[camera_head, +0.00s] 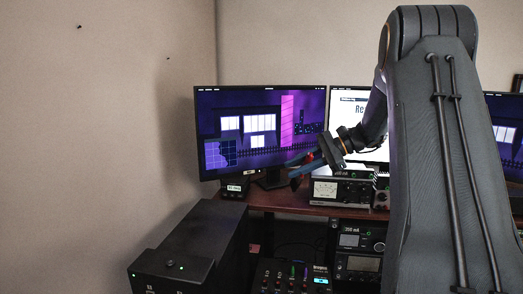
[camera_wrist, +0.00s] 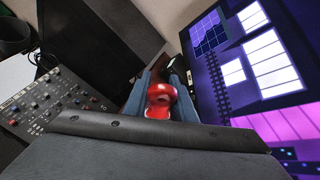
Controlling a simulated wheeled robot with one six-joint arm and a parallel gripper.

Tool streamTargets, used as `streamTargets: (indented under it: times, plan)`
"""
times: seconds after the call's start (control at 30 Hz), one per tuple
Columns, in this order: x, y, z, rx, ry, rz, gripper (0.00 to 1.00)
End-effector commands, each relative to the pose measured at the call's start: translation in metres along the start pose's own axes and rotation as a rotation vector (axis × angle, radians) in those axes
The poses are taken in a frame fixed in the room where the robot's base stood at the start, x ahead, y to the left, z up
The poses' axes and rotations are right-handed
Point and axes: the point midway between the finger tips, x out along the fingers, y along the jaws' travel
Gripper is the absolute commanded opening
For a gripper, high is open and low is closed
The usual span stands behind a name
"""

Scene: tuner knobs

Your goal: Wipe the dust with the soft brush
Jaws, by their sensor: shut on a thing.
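My gripper (camera_head: 297,170) reaches out in front of the left monitor's lower right part, above the desk. In the wrist view its two blue-grey fingers (camera_wrist: 160,84) are shut on a glossy red object (camera_wrist: 160,99), which seems to be the soft brush. The red (camera_head: 309,157) shows as a small spot at the gripper in the head view. The brush's bristles are hidden or too small to make out. I cannot make out the dust in either view.
The left monitor (camera_head: 240,140) stands close behind my gripper. A small display box (camera_head: 234,188) sits below it. A metered instrument (camera_head: 340,188) stands on the desk to the right. A knobbed panel (camera_wrist: 55,103) lies at left in the wrist view. A black cabinet (camera_head: 195,245) stands front left.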

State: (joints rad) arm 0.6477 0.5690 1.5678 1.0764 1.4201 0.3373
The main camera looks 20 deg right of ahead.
Motion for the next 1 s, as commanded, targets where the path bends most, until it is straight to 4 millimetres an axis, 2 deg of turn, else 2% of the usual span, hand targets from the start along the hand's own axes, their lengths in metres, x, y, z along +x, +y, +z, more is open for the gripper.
streamTargets:
  times: [0.43,1.0]
  plan:
    - [-0.015,-0.023,0.031,-0.005,-0.004,0.005,0.00]
    - [-0.016,-0.026,0.035,-0.005,-0.005,0.006,0.00]
